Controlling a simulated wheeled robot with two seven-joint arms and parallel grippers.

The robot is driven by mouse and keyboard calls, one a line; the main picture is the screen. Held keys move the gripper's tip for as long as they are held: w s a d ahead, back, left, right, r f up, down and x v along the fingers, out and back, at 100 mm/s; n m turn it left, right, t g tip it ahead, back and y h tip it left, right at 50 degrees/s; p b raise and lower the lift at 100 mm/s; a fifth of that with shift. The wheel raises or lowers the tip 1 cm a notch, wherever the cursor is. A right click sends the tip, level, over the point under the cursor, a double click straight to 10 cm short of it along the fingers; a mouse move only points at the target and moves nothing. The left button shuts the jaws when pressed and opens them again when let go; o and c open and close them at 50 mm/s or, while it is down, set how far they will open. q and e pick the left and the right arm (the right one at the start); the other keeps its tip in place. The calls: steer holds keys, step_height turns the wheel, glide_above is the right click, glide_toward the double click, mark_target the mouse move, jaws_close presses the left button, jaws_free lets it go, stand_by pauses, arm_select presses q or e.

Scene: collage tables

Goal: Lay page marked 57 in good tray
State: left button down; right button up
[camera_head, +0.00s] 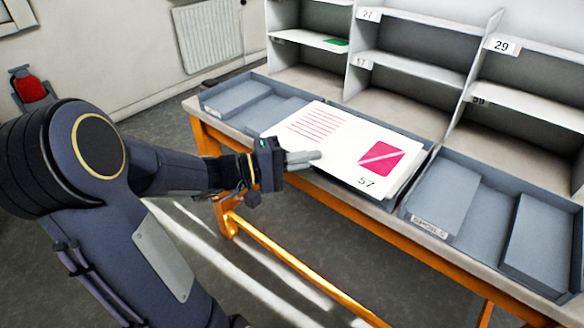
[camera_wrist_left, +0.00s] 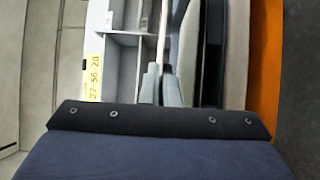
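The page marked 57 (camera_head: 340,146) is white with red lines and a pink square. In the head view it lies flat above the middle of the table, covering most of what is under it. My left gripper (camera_head: 304,157) is at its near left edge, with its fingers close together on that edge. In the left wrist view the fingers (camera_wrist_left: 161,86) have a thin pale strip between them, which looks like the page edge-on. Another grey tray (camera_head: 238,97) is to the left. My right gripper is out of view.
Grey shelves (camera_head: 412,68) with number tags stand along the table's back, with a green item (camera_head: 336,42) on one. The table has an orange frame (camera_head: 290,262). A red item (camera_head: 29,88) and a radiator (camera_head: 208,34) are at the left. Floor in front is clear.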

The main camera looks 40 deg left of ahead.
arm_select(q)
steer(key=w, duration=0.3)
steer(key=shift+d, duration=0.15)
steer(key=f+b, duration=0.3)
steer(key=shift+w+f, duration=0.1)
steer(key=shift+w, duration=0.2)
steer(key=shift+f+b, duration=0.6)
steer(key=shift+b, duration=0.15)
steer(key=c, duration=2.1)
jaws_free()
steer(key=o, duration=0.5)
steer(key=v, duration=0.8)
steer(key=shift+p, duration=0.4)
